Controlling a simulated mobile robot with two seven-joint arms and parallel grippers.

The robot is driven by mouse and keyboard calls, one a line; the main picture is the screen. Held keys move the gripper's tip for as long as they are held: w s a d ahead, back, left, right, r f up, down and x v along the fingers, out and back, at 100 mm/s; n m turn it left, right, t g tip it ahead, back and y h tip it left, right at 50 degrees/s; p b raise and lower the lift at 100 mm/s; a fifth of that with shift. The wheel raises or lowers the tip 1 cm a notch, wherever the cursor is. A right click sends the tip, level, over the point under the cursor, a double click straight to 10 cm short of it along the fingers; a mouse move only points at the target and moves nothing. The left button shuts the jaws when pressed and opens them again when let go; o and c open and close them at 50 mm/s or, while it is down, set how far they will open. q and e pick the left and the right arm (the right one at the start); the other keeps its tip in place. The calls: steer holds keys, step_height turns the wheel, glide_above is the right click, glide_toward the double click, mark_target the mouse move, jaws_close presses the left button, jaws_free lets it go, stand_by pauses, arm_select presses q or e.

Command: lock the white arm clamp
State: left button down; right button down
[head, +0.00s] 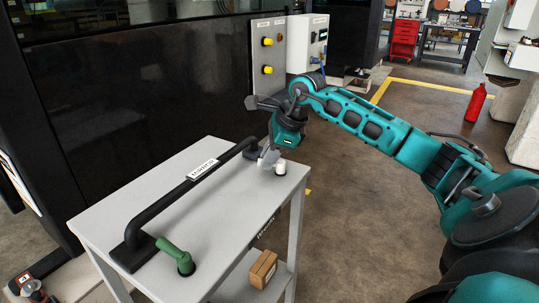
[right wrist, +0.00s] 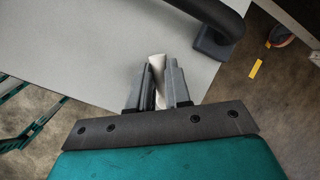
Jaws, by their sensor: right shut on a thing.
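The white arm clamp (head: 281,168) stands on the grey trolley top near its far right corner, beside the far foot of the black handle. My right gripper (head: 268,158) reaches down to it from above. In the right wrist view, the fingers of my right gripper (right wrist: 159,78) are shut on a white part of the clamp (right wrist: 157,64). The fingers hide much of the clamp, so I cannot tell its lever's exact angle. My left gripper is not in view.
A black handle bar (head: 185,190) with a label runs along the trolley top (head: 215,240). A green arm clamp (head: 176,256) stands by its near foot. A cardboard box (head: 263,269) lies on the lower shelf. A dark machine panel (head: 140,90) stands behind.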

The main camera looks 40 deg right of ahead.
steer(key=m, duration=0.1)
steer(key=m+h+p, duration=0.1)
steer(key=m, duration=0.2)
steer(key=shift+w+d+r+h, duration=0.15)
steer(key=shift+w+d+h, duration=0.15)
steer(key=shift+w+h, duration=0.1)
steer(key=shift+w+d+m+h+p, duration=0.2)
steer(key=shift+m+h+p, duration=0.1)
steer(key=shift+m, duration=0.45)
steer(key=shift+w+d+m+h+p, duration=0.15)
steer(key=shift+m+h, duration=0.15)
steer(key=shift+m, duration=0.45)
steer(key=shift+s, duration=0.1)
steer(key=c, duration=1.1)
jaws_free()
steer(key=p+v, duration=0.1)
steer(key=v, duration=1.1)
steer(key=shift+s+a+r+p, duration=0.1)
steer(key=shift+s+r+p, duration=0.15)
steer(key=shift+s+p, duration=0.15)
